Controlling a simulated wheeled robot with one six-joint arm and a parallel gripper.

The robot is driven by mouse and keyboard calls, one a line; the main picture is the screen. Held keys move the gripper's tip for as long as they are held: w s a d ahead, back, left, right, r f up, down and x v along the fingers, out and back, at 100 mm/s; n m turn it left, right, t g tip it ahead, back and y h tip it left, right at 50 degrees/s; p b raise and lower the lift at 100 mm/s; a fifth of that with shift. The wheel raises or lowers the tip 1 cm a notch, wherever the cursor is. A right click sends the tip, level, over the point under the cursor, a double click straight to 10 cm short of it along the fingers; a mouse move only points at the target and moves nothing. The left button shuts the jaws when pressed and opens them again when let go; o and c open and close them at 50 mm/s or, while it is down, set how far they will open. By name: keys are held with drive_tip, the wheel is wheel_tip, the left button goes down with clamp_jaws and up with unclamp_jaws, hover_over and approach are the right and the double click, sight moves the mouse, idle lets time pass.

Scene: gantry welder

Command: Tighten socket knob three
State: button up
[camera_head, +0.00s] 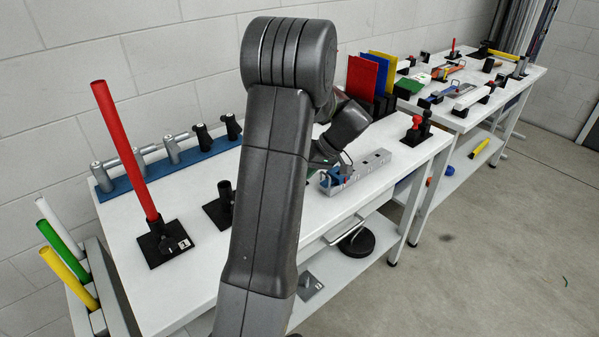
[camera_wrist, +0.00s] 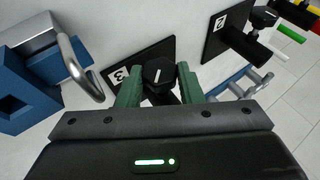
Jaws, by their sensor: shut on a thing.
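Socket knob three (camera_wrist: 159,71) is a black round knob with a white line on its face, seen in the wrist view. It sits at the black base plate (camera_wrist: 128,66) labelled 3. My gripper (camera_wrist: 160,80) has its green fingers on either side of the knob, shut on it. The socket body below is mostly hidden by the fingers. In the head view my arm hides socket three and the gripper's fingertips. Another black plate (camera_wrist: 214,38) labelled 2, with its own socket and knob (camera_wrist: 264,17), lies at the upper right of the wrist view.
A tall red tube (camera_head: 125,150) stands in a socket at the table's left. A blue rack (camera_head: 130,182) with grey and black fittings lies along the back. A silver block with holes (camera_head: 365,170) stands right of my arm. White, green and yellow tubes (camera_head: 68,268) lean at lower left.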

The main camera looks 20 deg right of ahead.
idle(0.4)
drive_tip(key=o, duration=1)
drive_tip(key=shift+c, duration=0.2)
